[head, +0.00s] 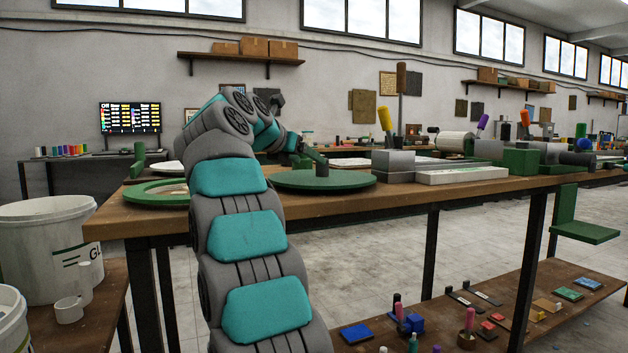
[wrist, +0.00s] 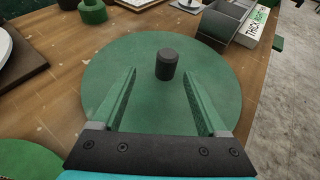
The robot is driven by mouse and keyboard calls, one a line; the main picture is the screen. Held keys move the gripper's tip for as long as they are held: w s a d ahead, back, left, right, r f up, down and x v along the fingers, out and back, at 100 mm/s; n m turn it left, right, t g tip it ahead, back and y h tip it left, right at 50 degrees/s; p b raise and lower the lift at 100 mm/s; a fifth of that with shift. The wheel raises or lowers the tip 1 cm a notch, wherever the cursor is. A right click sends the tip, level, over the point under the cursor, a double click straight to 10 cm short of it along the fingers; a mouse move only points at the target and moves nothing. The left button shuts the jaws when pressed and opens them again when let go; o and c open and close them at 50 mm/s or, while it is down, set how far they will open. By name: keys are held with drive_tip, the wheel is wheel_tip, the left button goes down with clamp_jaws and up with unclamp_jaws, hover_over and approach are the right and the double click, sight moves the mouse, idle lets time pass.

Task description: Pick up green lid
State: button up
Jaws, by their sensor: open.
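The green lid (head: 345,181) is a flat round disc with a dark upright knob at its centre, lying on the wooden workbench (head: 420,192). In the wrist view the lid (wrist: 218,73) fills the middle, and its dark knob (wrist: 166,64) stands just beyond my fingertips, roughly between their lines. My gripper (wrist: 160,80) is open and empty, with two green fingers spread above the lid. In the head view my arm hides part of the bench left of the lid; my gripper is hard to make out there near the lid's knob.
A white bucket (head: 45,240) stands left of the bench. A small green knobbed piece (wrist: 92,12) is beyond the lid.

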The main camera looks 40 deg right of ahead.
sight(322, 172)
drive_tip(key=shift+s+x, duration=0.2)
drive_tip(key=shift+x, duration=1.6)
drive_tip(key=shift+s+x, duration=0.25)
drive_tip(key=shift+x, duration=1.55)
drive_tip(key=shift+d+r, duration=0.1)
drive_tip(key=shift+d, duration=0.1)
clamp_jaws()
